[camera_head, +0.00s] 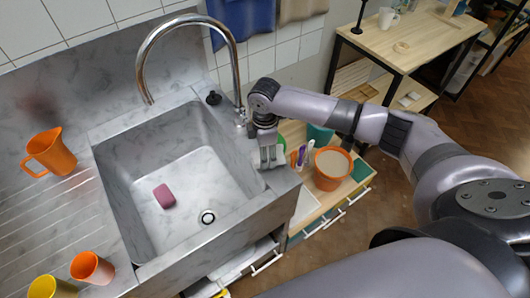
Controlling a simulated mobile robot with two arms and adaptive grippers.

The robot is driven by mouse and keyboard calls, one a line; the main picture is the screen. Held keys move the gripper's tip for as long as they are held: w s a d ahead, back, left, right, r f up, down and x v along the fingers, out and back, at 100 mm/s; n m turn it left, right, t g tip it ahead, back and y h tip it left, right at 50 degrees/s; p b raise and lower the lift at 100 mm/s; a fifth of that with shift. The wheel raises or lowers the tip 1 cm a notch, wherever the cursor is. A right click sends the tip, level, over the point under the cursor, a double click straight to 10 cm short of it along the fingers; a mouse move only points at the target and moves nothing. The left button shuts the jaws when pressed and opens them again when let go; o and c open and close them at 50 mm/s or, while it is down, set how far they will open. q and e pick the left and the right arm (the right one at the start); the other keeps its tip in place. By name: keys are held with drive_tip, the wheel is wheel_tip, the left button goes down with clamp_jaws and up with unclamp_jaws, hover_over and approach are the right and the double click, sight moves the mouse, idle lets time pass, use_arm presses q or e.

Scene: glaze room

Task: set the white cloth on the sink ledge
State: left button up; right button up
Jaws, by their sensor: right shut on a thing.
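My right gripper (267,150) is shut and points down over the right side of the sink (150,215), close to the sink ledge (283,180). A small pale patch at its fingertips looks like the white cloth (268,163); the fingers hide most of it. I cannot tell whether the cloth touches the ledge. The ledge is the grey marbled strip right of the basin. My left gripper is out of view.
A pink sponge (164,196) lies in the basin. The tap (190,22) arches behind it. An orange jug (50,152), orange cup (92,268) and yellow cup (52,288) stand left. An orange bucket (331,168) stands right of the ledge.

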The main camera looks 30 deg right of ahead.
drive_tip(key=shift+f, duration=0.65)
drive_tip(key=shift+f, duration=0.15)
drive_tip(key=o, duration=1.1)
drive_tip(key=shift+o, duration=0.2)
wheel_tip(320, 180, up, 12)
drive_tip(key=b, duration=0.2)
drive_tip(key=shift+r+b, duration=0.2)
drive_tip(key=shift+b, duration=0.2)
drive_tip(key=shift+f, duration=0.1)
